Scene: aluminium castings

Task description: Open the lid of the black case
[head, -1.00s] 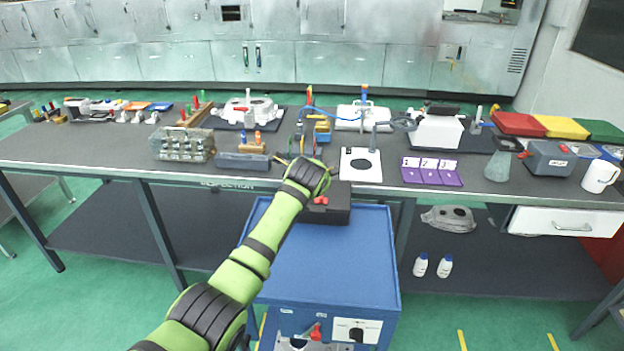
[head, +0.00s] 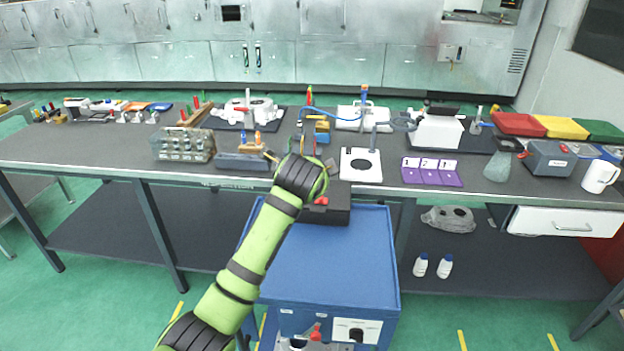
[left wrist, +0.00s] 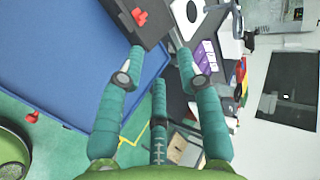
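The black case (head: 336,211) sits on the back of the blue cart, partly hidden behind my left wrist in the head view. It is a dark box with a red latch (head: 321,201), and its lid looks closed. In the left wrist view the case (left wrist: 118,8) is at the top, with the red latch (left wrist: 139,16) facing me. My left gripper (left wrist: 159,60) is open and empty, its fingers spread and pointing towards the case, apart from the latch. In the head view its fingers are mostly hidden by the wrist. My right gripper is not in view.
The blue cart top (head: 330,262) is bare in front of the case. The long dark workbench (head: 110,150) stands behind it, with a white plate (head: 361,166), a purple numbered tray (head: 432,172) and a clear box of parts (head: 184,145) near the cart.

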